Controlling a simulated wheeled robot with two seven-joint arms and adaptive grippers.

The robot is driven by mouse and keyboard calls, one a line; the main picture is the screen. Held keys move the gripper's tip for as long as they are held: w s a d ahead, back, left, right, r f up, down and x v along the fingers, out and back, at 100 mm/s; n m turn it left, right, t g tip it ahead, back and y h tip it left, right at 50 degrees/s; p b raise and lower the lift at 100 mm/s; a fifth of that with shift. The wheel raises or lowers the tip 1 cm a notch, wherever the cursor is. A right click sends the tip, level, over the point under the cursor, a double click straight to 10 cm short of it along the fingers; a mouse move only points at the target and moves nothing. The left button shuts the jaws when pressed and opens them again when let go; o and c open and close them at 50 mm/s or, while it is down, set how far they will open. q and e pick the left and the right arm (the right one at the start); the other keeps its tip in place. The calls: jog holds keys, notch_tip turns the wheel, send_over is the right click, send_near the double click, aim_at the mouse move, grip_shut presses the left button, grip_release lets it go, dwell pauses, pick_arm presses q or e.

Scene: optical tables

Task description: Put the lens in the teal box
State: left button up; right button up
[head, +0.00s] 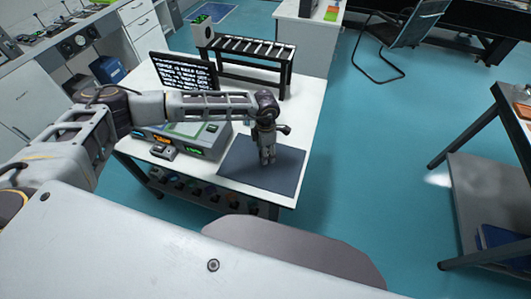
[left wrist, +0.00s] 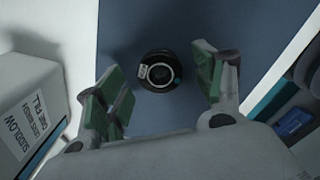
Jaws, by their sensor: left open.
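The lens (left wrist: 162,70) is a short dark cylinder with a pale ring and a small white label. It stands on the dark blue-grey mat (left wrist: 130,25) in the left wrist view. My left gripper (head: 267,161) points down over the same mat (head: 235,177) in the head view. Its green-padded fingers (left wrist: 160,92) are spread apart, with the lens between and slightly beyond them and nothing gripped. In the head view I cannot make out the lens; the gripper likely covers it. I cannot pick out a teal box for certain in either view. My right gripper is not in view.
A grey instrument (head: 190,139) and a black screen (head: 183,72) stand left of the mat on the white table (head: 310,110). A white labelled box (left wrist: 30,110) is close left of the gripper.

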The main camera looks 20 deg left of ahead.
pick_arm(q)
jog(key=shift+f, duration=0.4)
jog(key=c, duration=1.2)
jog(key=shift+r, duration=0.15)
notch_tip(320, 180, up, 10)
jog(key=b, duration=0.2)
jog(key=shift+m, duration=0.4)
dwell(0.4)
